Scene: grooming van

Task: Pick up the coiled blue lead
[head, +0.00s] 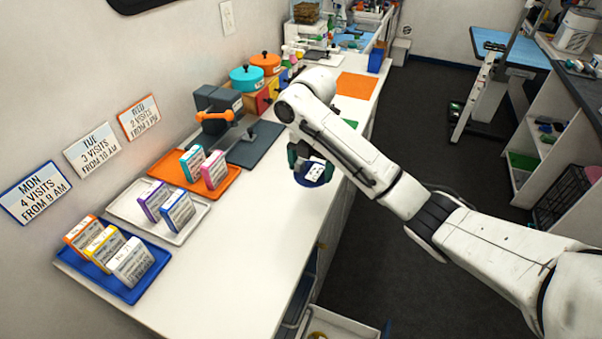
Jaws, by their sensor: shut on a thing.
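The coiled blue lead (314,183) shows as a blue round shape at the front edge of the white counter, below my gripper. A white piece with dark marks shows in front of its middle. My gripper (303,164) points down at the end of my white arm, and its dark fingers are shut on the lead. The fingertips are small and partly hidden. I cannot tell whether the lead touches the counter or is lifted.
Blue (162,257), white (198,232) and orange (232,183) trays with small boxes stand along the wall. A dark grey block with an orange handle (222,117) stands behind. Bare white counter (225,280) lies at the front left. A blue-topped table (515,50) stands across the dark floor.

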